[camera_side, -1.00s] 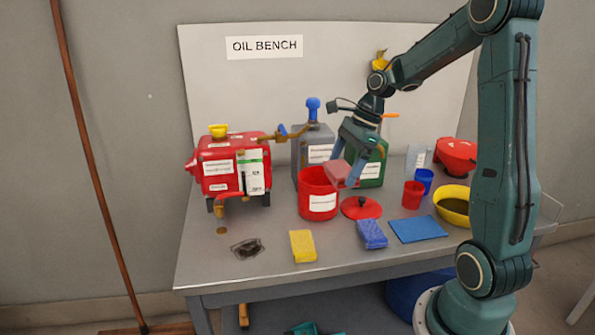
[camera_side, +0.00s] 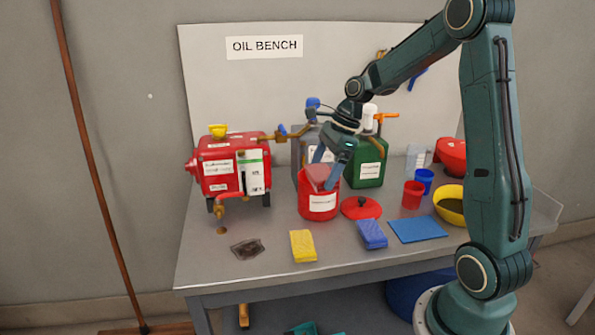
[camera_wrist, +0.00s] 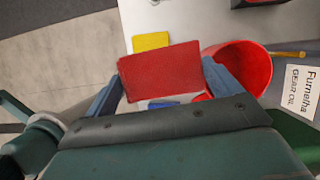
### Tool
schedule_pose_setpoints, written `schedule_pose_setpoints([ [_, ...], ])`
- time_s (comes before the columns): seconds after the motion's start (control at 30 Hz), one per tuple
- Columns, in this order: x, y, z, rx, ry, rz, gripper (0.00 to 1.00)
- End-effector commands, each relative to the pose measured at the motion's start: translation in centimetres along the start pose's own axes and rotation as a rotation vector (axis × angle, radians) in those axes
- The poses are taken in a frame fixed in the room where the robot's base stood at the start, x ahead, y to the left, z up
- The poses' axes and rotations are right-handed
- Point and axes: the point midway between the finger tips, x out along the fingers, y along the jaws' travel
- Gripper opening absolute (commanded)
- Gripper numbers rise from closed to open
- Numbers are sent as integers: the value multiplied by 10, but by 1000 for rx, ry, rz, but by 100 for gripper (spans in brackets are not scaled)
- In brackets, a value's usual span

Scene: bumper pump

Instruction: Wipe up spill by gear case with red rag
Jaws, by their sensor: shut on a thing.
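The gear case (camera_side: 232,168) is a red box with white labels at the left of the bench. A dark patch (camera_side: 247,249) lies on the bench in front of it, and a small brown spot (camera_side: 222,231) lies below its tap. My gripper (camera_side: 325,180) is shut on the red rag (camera_wrist: 160,70), a flat red piece held between both fingers. In the side view the rag (camera_side: 319,172) overlaps the red bucket (camera_side: 320,205); in the wrist view it is left of the bucket (camera_wrist: 240,65). I cannot tell whether it touches the bucket.
A yellow sponge (camera_side: 303,246), a blue sponge (camera_side: 372,235) and a blue cloth (camera_side: 418,229) lie along the front. A red lid (camera_side: 361,208) lies beside the bucket. A green can (camera_side: 369,165) stands behind. Cups and a yellow bowl (camera_side: 449,205) are at right.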

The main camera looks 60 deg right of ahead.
Motion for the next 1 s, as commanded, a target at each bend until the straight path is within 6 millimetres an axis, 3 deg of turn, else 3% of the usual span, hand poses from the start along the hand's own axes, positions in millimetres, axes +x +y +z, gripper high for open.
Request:
schedule_pose_setpoints([
  [0.33,71,-25,73,-4,4,6,72],
  [0.7,154,-22,154,-5,2,3,72],
  [1.0,188,-13,186,-5,-2,-1,72],
])
